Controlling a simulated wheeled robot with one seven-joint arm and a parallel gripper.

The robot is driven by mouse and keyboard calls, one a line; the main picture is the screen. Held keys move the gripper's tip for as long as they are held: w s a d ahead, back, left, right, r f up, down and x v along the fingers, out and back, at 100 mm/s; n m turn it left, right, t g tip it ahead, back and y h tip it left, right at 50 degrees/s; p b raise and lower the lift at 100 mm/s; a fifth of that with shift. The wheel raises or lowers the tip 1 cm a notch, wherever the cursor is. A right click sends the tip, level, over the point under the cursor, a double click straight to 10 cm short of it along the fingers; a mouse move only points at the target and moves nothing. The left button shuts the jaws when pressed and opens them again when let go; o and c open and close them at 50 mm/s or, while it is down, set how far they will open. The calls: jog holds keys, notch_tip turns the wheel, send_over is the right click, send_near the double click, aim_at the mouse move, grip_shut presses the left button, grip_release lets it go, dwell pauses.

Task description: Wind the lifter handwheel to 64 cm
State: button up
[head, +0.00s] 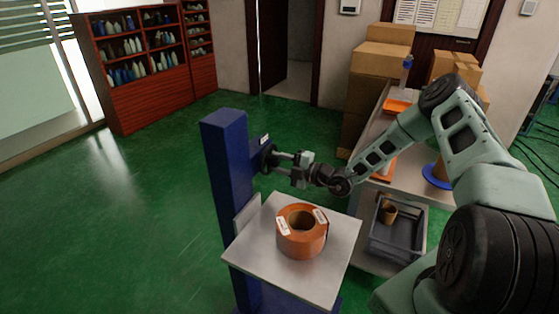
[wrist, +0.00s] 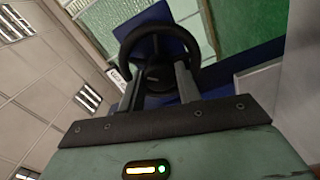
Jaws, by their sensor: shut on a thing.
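The lifter is a blue column (head: 228,180) with a grey platform (head: 250,248) on its right side. Its black handwheel (head: 266,157) sits on the column's upper right side, and the wheel also shows in the wrist view (wrist: 158,36). My gripper (head: 279,156) reaches in from the right and is shut on the handwheel. In the wrist view the two fingers (wrist: 160,88) lie at the wheel's lower part. A small white label (head: 264,139) is on the column beside the wheel; its reading is too small to tell.
An orange roll (head: 302,238) with white labels lies on the platform. To the right stands a grey bench (head: 412,182) with orange trays, a blue-based spool (head: 438,174) and a grey crate (head: 397,245) below. Cardboard boxes (head: 380,60) stand behind. The green floor at left is clear.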

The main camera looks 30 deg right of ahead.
jog(key=n+p, duration=0.2)
jog(key=n, duration=0.4)
jog(key=n+p, duration=0.1)
jog(key=n, duration=0.4)
jog(key=shift+n, duration=0.4)
jog(key=n+p, duration=0.2)
jog(key=n, duration=0.3)
jog(key=shift+f+n, duration=0.1)
jog(key=shift+n, duration=0.2)
jog(key=n+p, duration=0.1)
jog(key=n, duration=0.4)
jog(key=shift+d+p, duration=0.1)
jog(key=shift+p, duration=0.25)
jog(key=n+p, duration=0.2)
jog(key=n, duration=0.4)
jog(key=shift+n, duration=0.3)
jog(key=n+p, duration=0.2)
jog(key=n, duration=0.3)
jog(key=shift+p, duration=0.4)
jog(key=n+p, duration=0.3)
jog(key=n, duration=0.3)
jog(key=shift+n+p, duration=0.35)
jog(key=shift+n, duration=0.05)
jog(key=shift+n+p, duration=1.25)
jog(key=shift+n, duration=0.95)
